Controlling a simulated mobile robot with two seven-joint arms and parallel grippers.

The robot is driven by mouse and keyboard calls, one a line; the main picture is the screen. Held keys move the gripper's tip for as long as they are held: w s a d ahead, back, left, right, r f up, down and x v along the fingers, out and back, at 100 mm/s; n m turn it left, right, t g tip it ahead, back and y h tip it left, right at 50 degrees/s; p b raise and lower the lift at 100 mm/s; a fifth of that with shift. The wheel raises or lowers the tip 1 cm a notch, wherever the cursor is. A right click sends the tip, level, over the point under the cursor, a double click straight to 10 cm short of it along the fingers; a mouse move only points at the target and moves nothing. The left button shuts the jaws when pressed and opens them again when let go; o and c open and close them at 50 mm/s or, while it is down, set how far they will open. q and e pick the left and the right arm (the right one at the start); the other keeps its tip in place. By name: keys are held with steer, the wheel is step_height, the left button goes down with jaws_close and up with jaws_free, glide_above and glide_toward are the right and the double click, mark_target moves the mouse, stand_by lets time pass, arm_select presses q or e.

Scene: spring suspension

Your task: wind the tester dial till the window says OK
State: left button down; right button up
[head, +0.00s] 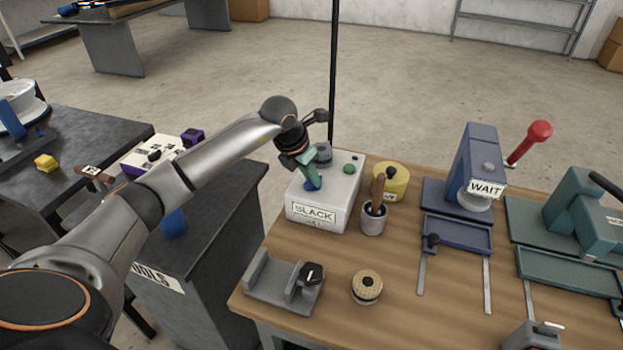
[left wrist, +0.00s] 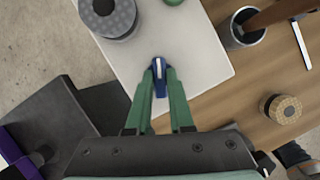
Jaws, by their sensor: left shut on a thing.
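The tester (head: 335,193) is a white box at the left back of the wooden table. The window (head: 313,213) on its front reads SLACK. Smaller marks below it are too small to read. The blue dial (head: 310,185) sits on top of the tester, near its front edge. My left gripper (head: 312,176) reaches down from above with its green fingers shut on the dial. In the left wrist view the dial (left wrist: 160,88) shows a pale stripe between the fingertips (left wrist: 160,74). My right gripper is not in view.
A grey round post (head: 323,152) and a green button (head: 354,157) are also on the tester top. A cup with a wooden handle (head: 374,219) and a yellow tub (head: 392,177) stand to its right. A blue press (head: 480,165) reads WAIT. A grey fixture (head: 283,281) lies in front.

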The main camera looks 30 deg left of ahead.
arm_select(q)
steer(key=m+h, duration=0.1)
steer(key=m, duration=0.1)
steer(key=m+b, duration=0.1)
steer(key=m, duration=0.2)
steer(key=shift+w+a+m+g+h, duration=0.1)
steer(key=shift+a+m+g+h, duration=0.1)
steer(key=shift+m+g+h, duration=0.15)
steer(key=m, duration=0.2)
steer(key=m+g+h+b, duration=0.1)
steer(key=m, duration=0.1)
steer(key=shift+w+g, duration=0.1)
steer(key=shift+g, duration=0.15)
steer(key=shift+m+g+h, duration=0.25)
steer(key=shift+m+g, duration=0.05)
steer(key=shift+m, duration=0.65)
steer(key=shift+m+g+b, duration=0.3)
steer(key=shift+m+b, duration=0.2)
steer(key=shift+m, duration=0.6)
steer(key=c, duration=0.8)
jaws_free()
